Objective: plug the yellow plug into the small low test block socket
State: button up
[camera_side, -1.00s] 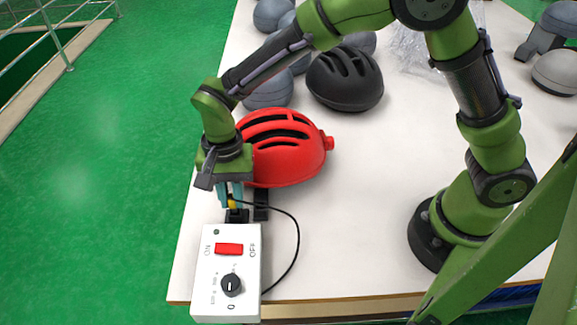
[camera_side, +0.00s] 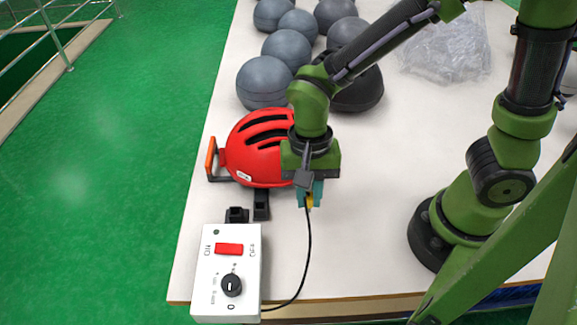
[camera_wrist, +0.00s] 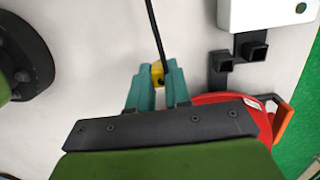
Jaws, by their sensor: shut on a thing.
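My gripper (camera_side: 311,197) has teal fingers and is shut on the yellow plug (camera_side: 310,202), held above the white table right of the red helmet. In the wrist view the plug (camera_wrist: 158,75) sits between the fingertips (camera_wrist: 157,82), partly hidden, with its black cord running up and away. Two black socket blocks stand behind the white control box: one close to the box (camera_side: 236,215), and another just right of it (camera_side: 261,206). In the wrist view they are at the right (camera_wrist: 258,51) and nearer the middle (camera_wrist: 220,62). The plug is clear of both.
The white control box (camera_side: 227,285) has a red switch and a black knob. The red helmet (camera_side: 255,150) with an orange-handled stand lies behind the sockets.

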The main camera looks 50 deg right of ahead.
jog(key=shift+w+a+f, duration=0.1)
jog(key=shift+w+a, duration=0.65)
jog(key=shift+w, duration=0.7)
jog(key=shift+w+a+r, duration=0.1)
jog(key=shift+w+a, duration=0.65)
jog(key=shift+w, duration=0.75)
jog(key=shift+w+a+f, duration=0.1)
jog(key=shift+w+a, duration=0.65)
jog(key=shift+w, duration=0.7)
jog(key=shift+f, duration=0.6)
jog(key=shift+f, duration=1.1)
jog(key=shift+f, duration=0.2)
jog(key=o, duration=0.9)
